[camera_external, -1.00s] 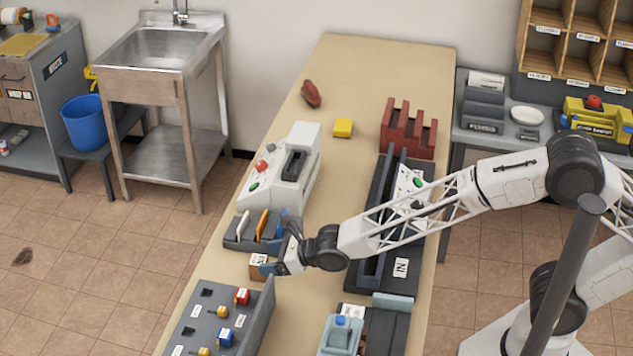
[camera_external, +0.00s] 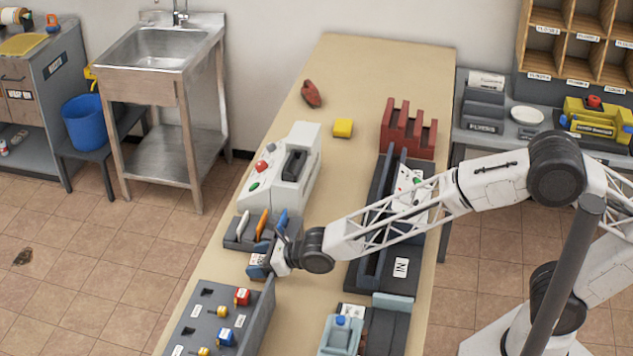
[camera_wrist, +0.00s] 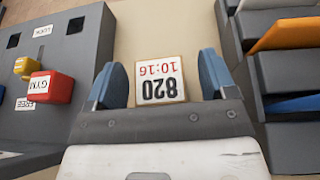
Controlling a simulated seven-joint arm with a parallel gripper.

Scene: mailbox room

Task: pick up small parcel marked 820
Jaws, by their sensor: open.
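The small parcel marked 820 (camera_wrist: 160,80) lies on the beige table, with "820" and a red "10:16" on its label, upside down in the wrist view. My gripper (camera_wrist: 163,80) is open, with one blue finger on each side of the parcel. Gaps show between both fingers and the parcel, and nothing is held. In the external view my gripper (camera_external: 260,262) is low at the table, between the slotted rack and the key panel. It hides most of the parcel there.
The grey key panel (camera_wrist: 45,75) with tagged keys stands close on the left in the wrist view. The dark slotted rack (camera_external: 238,232) holding coloured pieces is close on the other side. A white machine (camera_external: 290,180) stands behind the rack. Bare table (camera_external: 350,70) shows farther back.

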